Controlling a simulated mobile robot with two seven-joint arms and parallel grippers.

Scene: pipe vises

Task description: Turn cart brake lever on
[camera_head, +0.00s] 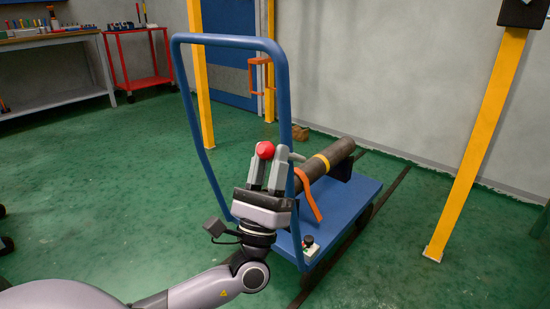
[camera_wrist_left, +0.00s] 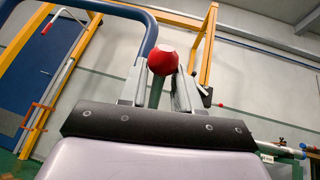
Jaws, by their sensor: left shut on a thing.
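The blue cart (camera_head: 345,205) stands on the green floor, with its tall blue push handle (camera_head: 183,95) toward me. A lever with a red ball knob (camera_head: 265,150) stands at the handle end; the knob also shows in the left wrist view (camera_wrist_left: 163,61). My left gripper (camera_head: 267,168) is shut on the lever's stem just below the knob. The stem (camera_wrist_left: 156,92) shows between the fingers; its lower part is hidden by the gripper. A small black knob (camera_head: 309,240) on a plate with red and green marks sits at the cart's near corner. My right gripper is out of view.
A dark pipe (camera_head: 337,153) with a yellow band lies over the cart, near an orange curved strap (camera_head: 309,197). A yellow post (camera_head: 478,145) stands at the right. A workbench (camera_head: 50,41) and red trolley (camera_head: 137,82) are at the back left. Floor left of the cart is clear.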

